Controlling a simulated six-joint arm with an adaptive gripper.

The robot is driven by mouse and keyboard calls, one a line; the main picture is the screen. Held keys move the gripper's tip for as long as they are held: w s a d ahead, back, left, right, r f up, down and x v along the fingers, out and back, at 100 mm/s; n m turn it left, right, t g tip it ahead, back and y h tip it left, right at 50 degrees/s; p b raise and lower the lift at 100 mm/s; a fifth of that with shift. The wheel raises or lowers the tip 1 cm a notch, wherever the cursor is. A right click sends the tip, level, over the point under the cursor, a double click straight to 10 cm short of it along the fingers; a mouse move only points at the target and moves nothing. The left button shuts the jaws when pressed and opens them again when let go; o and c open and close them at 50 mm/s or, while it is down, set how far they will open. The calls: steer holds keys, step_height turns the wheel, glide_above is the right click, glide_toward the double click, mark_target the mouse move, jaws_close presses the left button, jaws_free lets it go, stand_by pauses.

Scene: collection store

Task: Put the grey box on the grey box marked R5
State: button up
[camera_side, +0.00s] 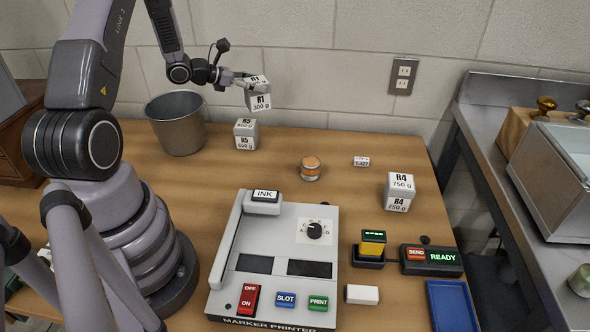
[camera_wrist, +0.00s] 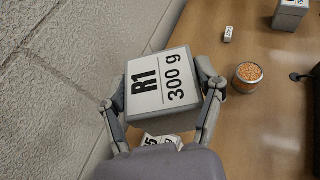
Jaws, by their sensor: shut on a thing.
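A grey box marked R1, 300 g (camera_side: 260,101) is held in the air above the back of the table. My gripper (camera_side: 257,84) is shut on it. In the wrist view the R1 box (camera_wrist: 161,82) sits between both fingers of my gripper (camera_wrist: 163,95), label toward the camera. The grey box marked R5 (camera_side: 245,140) stands on the table, below and slightly left of the held box in the side view. In the wrist view only part of the R5 box (camera_wrist: 160,141) shows below the held box; the rest is hidden.
A metal pot (camera_side: 178,128) stands left of the R5 box. An orange-topped jar (camera_side: 310,169), a small white block (camera_side: 361,161) and a grey box marked R4 (camera_side: 398,193) stand to the right. A marker printer (camera_side: 240,235) fills the front middle. The wall is close behind.

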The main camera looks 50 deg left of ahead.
steer(key=s+a+n+y, duration=0.2)
steer(key=a+n+y, duration=0.1)
steer(key=a+y, duration=0.15)
glide_above(246, 123)
steer(key=shift+t+h, duration=0.25)
steer(key=shift+t, duration=0.05)
step_height(246, 123, down, 7)
steer(key=shift+s+f, duration=0.1)
steer(key=shift+f, duration=0.1)
steer(key=o, duration=1.2)
steer(key=shift+o, duration=0.2)
